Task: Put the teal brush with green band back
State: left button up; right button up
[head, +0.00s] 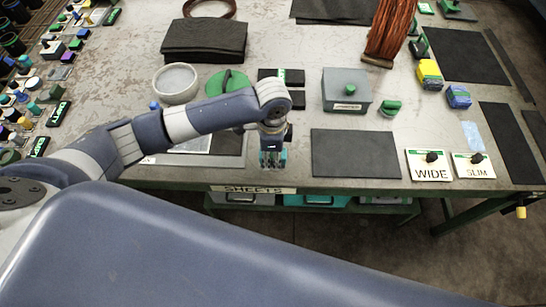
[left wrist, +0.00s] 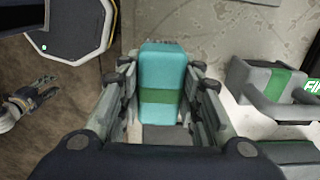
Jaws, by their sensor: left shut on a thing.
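The teal brush with a green band (left wrist: 162,72) stands between the fingers of my left gripper (left wrist: 160,100) in the left wrist view. The fingers lie along both its sides and hold it. In the head view my left gripper (head: 272,160) points down near the table's front edge, with a bit of teal showing between its fingers. A grey holder with a green strip (left wrist: 278,88) and a green label lies to the right of the brush in the left wrist view. A small gripper-like shape (left wrist: 32,98), perhaps my right gripper, shows at the far left there; its fingers are unclear.
A dark mat (head: 354,153) lies right of the gripper, with a grey box (head: 346,90) behind it. A white bowl (head: 176,83) and a green round thing (head: 228,81) stand behind my arm. WIDE (head: 430,166) and SLIM (head: 474,166) plates lie near the front edge.

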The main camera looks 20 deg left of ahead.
pick_arm(q)
jog(key=f, duration=0.1)
jog(key=f+p, duration=0.1)
jog(key=shift+w+f, duration=0.35)
jog(key=shift+f, duration=0.4)
jog(key=shift+f, duration=0.1)
jog(key=o, duration=0.8)
jog(key=shift+o, duration=1)
